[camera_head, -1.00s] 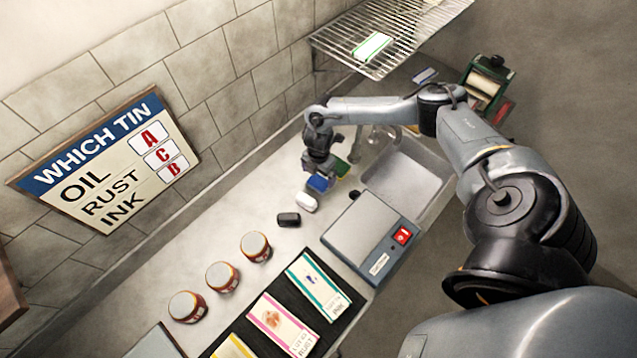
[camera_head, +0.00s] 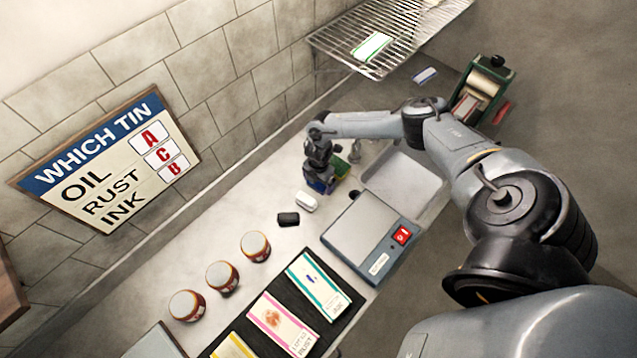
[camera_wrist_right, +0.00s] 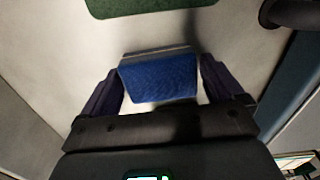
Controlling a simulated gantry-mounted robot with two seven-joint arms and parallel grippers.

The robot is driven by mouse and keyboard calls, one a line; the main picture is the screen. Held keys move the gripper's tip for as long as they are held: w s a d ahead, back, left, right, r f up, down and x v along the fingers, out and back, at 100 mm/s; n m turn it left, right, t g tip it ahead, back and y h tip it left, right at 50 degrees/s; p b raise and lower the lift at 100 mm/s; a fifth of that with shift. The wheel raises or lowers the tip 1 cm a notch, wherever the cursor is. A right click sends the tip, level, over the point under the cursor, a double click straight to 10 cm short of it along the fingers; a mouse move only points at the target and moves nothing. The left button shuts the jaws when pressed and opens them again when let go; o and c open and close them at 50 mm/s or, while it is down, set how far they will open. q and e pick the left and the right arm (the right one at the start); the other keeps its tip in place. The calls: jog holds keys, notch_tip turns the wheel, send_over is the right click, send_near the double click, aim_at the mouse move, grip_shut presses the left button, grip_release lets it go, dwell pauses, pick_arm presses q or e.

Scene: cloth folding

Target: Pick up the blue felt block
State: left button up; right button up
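The blue felt block (camera_wrist_right: 160,78) lies on the pale counter in the right wrist view, between the two dark fingers of my right gripper (camera_wrist_right: 160,92). My left gripper is not in view.
A white block (camera_head: 306,202) and a black block (camera_head: 289,219) lie close by. A grey scale (camera_head: 360,232), a sink (camera_head: 408,180) and a tap stand to the right. Several tins (camera_head: 222,276) and a dark mat (camera_head: 262,338) with cards are nearer. A wire rack (camera_head: 400,20) hangs above.

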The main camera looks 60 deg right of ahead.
jog(key=c, duration=0.7)
jog(key=shift+r, duration=0.15)
jog(key=shift+r, duration=0.5)
jog(key=r, duration=0.1)
jog(key=s+r, duration=0.1)
jog(key=r, duration=0.1)
jog(key=shift+r, duration=0.2)
jog(key=s+a+r, duration=0.3)
jog(key=s+r, duration=0.3)
jog(key=s, duration=0.4)
jog(key=shift+a+r, duration=0.15)
